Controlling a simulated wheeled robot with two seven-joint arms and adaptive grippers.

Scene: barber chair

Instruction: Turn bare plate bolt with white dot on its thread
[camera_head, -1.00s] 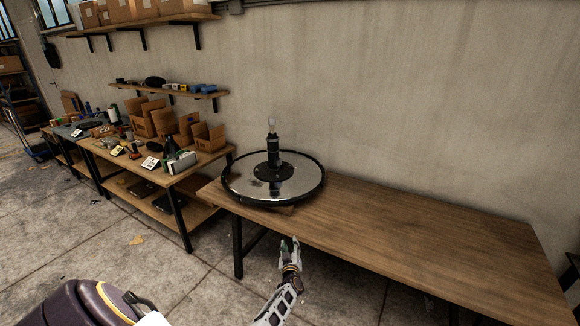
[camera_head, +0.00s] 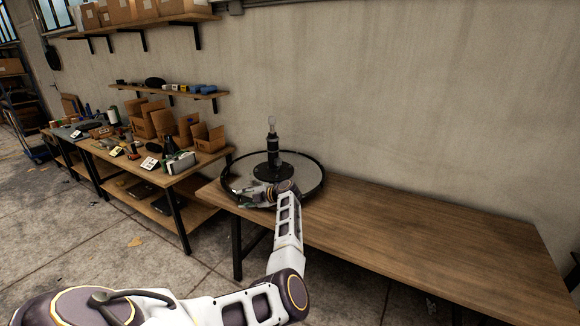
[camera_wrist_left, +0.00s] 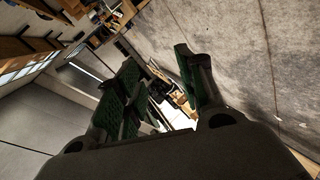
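The round, shiny barber chair base plate (camera_head: 308,178) with a black rim lies on the wooden table's left end. A black column (camera_head: 273,150) stands upright at its middle, with a pale tip on top. I cannot make out any bolt or white dot in either view. My left gripper (camera_head: 248,197) is over the plate's near left part, in front of the column, and hides some of the plate. Whether it touches the plate is unclear. In the left wrist view, the left gripper's green-padded fingers (camera_wrist_left: 160,88) stand apart with nothing between them. My right gripper is out of view.
The wooden table (camera_head: 420,230) is bare to the right of the plate. A workbench (camera_head: 185,170) with cardboard boxes and tools stands to the left, under a small shelf (camera_head: 175,92). A plain wall (camera_head: 400,90) rises behind the table.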

